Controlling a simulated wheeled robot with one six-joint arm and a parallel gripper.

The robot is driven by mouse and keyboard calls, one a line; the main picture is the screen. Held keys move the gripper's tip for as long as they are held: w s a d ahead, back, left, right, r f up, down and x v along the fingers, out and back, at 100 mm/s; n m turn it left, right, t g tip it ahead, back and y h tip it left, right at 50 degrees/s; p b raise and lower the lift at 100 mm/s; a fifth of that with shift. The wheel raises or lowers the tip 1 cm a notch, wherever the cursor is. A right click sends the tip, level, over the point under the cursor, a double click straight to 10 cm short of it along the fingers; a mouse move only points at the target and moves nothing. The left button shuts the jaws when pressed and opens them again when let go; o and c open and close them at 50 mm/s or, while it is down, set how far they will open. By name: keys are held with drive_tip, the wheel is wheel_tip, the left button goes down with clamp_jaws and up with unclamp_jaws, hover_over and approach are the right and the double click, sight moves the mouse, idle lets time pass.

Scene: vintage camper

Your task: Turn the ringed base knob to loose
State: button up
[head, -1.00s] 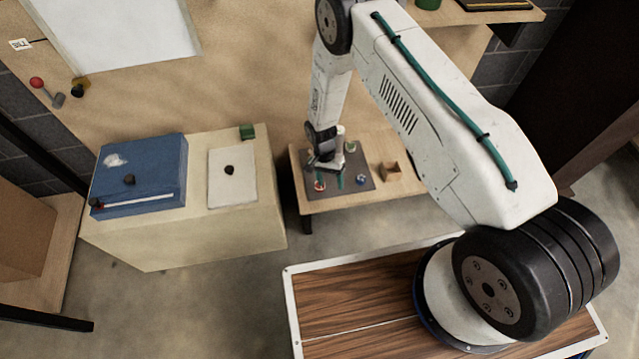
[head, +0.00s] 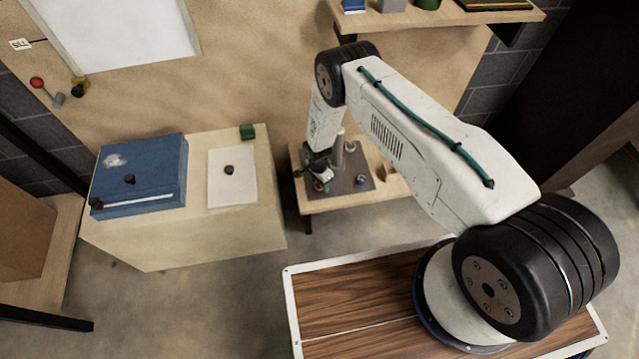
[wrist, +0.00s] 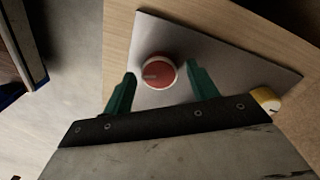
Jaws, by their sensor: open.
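A red round knob (wrist: 159,72) with a pale ring around it and a light pointer line sits on a grey plate (wrist: 225,45). The line points left in the wrist view. My gripper (wrist: 161,68) is open, with one green finger on each side of the knob; whether they touch it I cannot tell. A yellow-sided knob (wrist: 266,98) with a dark mark is at the right, partly behind the gripper body. In the head view the red knob (head: 319,186) shows just below my gripper. A blue knob (head: 361,180) is to its right.
The plate lies on a low wooden table (head: 325,203). A cream cabinet (head: 225,235) with a blue box (head: 150,172) stands to the left. A wall shelf (head: 450,18) with several items is above.

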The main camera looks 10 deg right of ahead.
drive_tip(key=shift+f, duration=0.3)
drive_tip(key=c, duration=1)
